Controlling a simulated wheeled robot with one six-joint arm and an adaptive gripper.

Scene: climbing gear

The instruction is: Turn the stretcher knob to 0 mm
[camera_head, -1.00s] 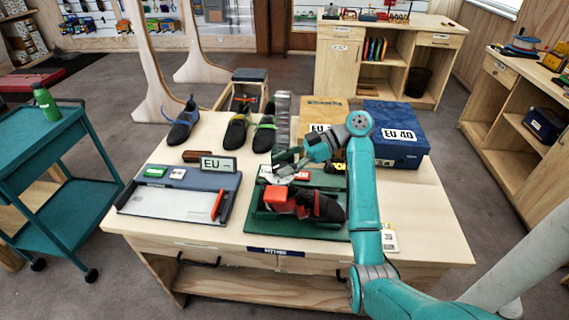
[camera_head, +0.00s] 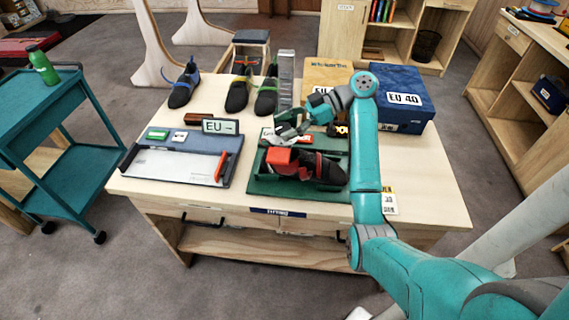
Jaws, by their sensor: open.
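The stretcher is on a dark green base (camera_head: 262,187) at the front middle of the table. A red block (camera_head: 279,157) stands at its left end, and a black and red shoe (camera_head: 325,169) lies on it to the right. The knob and its scale cannot be made out. My gripper (camera_head: 284,131) is open just behind and above the red block, with no thing seen between its fingers. Whether it touches the stretcher cannot be told. My arm rises at the right and hides part of the table behind it.
A blue measuring tray (camera_head: 228,172) with an EU sign (camera_head: 220,126) lies left of the stretcher. Several shoes (camera_head: 237,92) and a tall metal piece (camera_head: 285,78) stand behind. A blue EU 40 box (camera_head: 400,98) and a wooden-coloured box (camera_head: 325,75) stand back right. The table's front right is mostly clear.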

